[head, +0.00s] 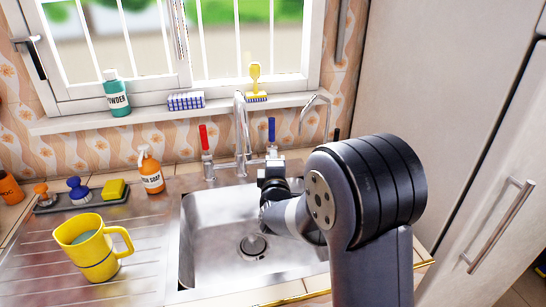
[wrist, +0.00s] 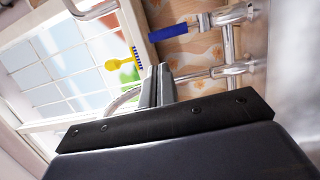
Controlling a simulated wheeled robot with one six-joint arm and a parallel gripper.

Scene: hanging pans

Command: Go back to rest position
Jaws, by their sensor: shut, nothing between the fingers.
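My gripper (wrist: 158,85) is shut and empty in the wrist view, its two dark fingers pressed together. The wrist view is turned on its side. In the head view my arm reaches from the right over the sink, and the fingertips are too small or hidden to make out. The steel sink (head: 207,265) lies below my arm. The tap's blue handle (head: 271,130) stands just behind my gripper; it also shows in the wrist view (wrist: 228,42), apart from the fingers. The tap's red handle (head: 204,138) stands to the left of the spout (head: 240,128).
A yellow jug (head: 88,250) stands on the drainer at the left. An orange soap bottle (head: 150,172) and a tray (head: 105,203) with brushes and a sponge stand behind it. The sill (head: 150,117) holds a green powder bottle (head: 116,98) and a yellow brush (head: 255,80).

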